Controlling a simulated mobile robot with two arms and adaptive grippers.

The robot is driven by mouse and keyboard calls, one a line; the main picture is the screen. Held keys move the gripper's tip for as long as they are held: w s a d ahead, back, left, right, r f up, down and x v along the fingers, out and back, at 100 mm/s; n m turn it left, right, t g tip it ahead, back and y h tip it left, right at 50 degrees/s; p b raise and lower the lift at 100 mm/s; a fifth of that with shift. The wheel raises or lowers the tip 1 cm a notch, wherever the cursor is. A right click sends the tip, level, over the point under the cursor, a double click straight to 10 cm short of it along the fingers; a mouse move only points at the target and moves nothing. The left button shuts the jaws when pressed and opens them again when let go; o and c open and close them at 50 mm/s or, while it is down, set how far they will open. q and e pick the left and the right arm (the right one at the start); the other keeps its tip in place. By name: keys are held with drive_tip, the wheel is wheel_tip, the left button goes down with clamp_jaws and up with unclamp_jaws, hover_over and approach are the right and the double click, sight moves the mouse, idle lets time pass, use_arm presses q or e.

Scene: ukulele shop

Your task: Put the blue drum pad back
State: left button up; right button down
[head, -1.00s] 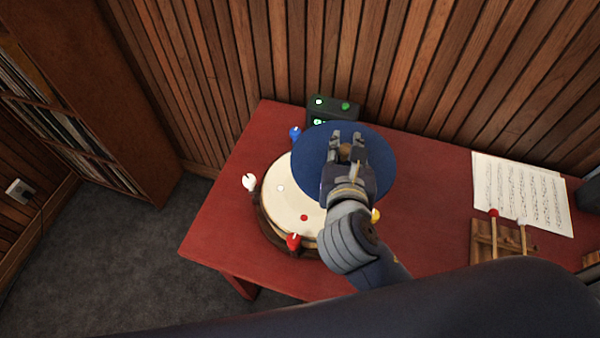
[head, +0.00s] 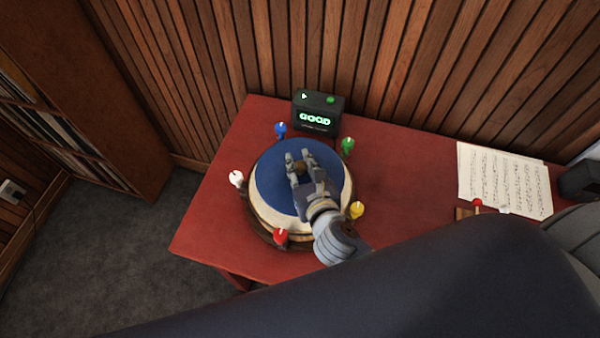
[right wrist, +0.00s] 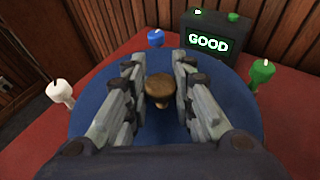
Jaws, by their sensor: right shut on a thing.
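The blue drum pad (head: 271,178) is a round disc with a brown knob (head: 300,168) at its middle. It is over the cream drum (head: 268,217), set toward the back, and the drum's cream top shows along the front and left. I cannot tell whether the pad touches the drum. My right gripper (head: 299,167) is shut on the knob, and in the right wrist view the knob (right wrist: 159,90) is between the fingers. White, blue, green, yellow and red pegs stand around the drum. My left gripper is not in view.
A black box (head: 318,113) with a green "GOOD" display stands behind the drum on the red table (head: 205,215). Sheet music (head: 503,180) and a red-tipped mallet (head: 478,203) lie at the right. A shelf (head: 130,100) stands at the left. My dark arm covers the front right.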

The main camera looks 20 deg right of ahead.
sight(301, 175)
drive_tip(key=shift+f+b, duration=0.3)
drive_tip(key=shift+f, duration=1.45)
drive_tip(key=c, duration=1.4)
unclamp_jaws()
drive_tip(key=shift+f, duration=0.15)
drive_tip(key=shift+o, duration=0.2)
drive_tip(key=b+v, duration=0.2)
drive_tip(key=v, duration=0.9)
drive_tip(key=shift+s+r, duration=0.35)
drive_tip(key=shift+s, duration=0.2)
